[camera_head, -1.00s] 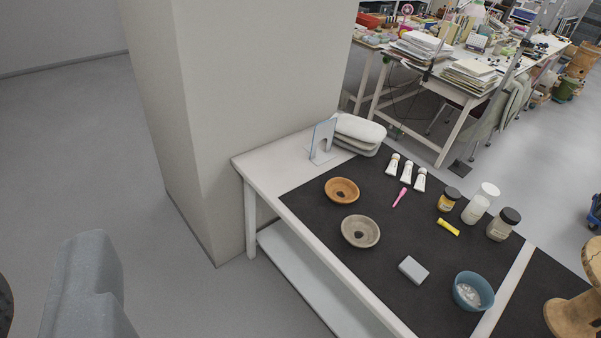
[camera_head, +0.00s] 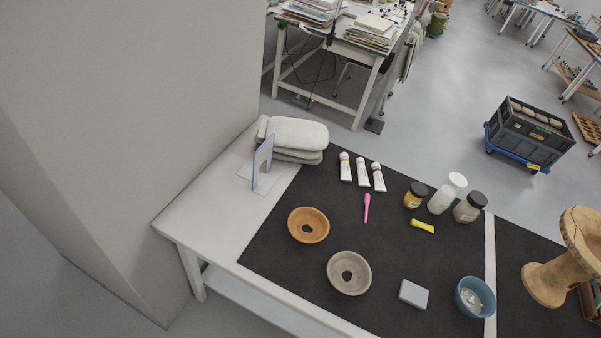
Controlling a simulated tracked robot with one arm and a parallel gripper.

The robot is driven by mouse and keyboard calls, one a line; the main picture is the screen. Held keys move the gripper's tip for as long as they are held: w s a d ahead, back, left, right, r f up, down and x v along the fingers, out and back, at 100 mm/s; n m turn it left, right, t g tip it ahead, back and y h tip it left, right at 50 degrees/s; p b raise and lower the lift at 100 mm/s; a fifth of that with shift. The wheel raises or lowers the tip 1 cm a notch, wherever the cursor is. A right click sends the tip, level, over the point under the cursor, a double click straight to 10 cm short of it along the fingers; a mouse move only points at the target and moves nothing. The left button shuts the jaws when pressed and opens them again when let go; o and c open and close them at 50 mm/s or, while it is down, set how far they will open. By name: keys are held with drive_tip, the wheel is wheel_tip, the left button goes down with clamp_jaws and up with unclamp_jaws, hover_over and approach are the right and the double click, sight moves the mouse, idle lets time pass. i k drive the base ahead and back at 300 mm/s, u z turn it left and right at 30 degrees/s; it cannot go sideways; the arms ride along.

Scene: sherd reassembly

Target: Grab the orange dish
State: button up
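A blue-framed stand (camera_head: 262,160) and stacked pale cushions (camera_head: 298,134) are behind the orange dish. White tubes (camera_head: 346,168), a pink tool (camera_head: 367,207), jars (camera_head: 470,207), a grey block (camera_head: 413,294) and a blue bowl (camera_head: 464,300) lie rightward. A pillar (camera_head: 130,120) rises at left.

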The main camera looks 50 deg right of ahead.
sight(317, 220)
drive_tip(key=z, duration=0.3)
drive_tip(key=i, duration=1.15)
drive_tip(key=z, duration=0.35)
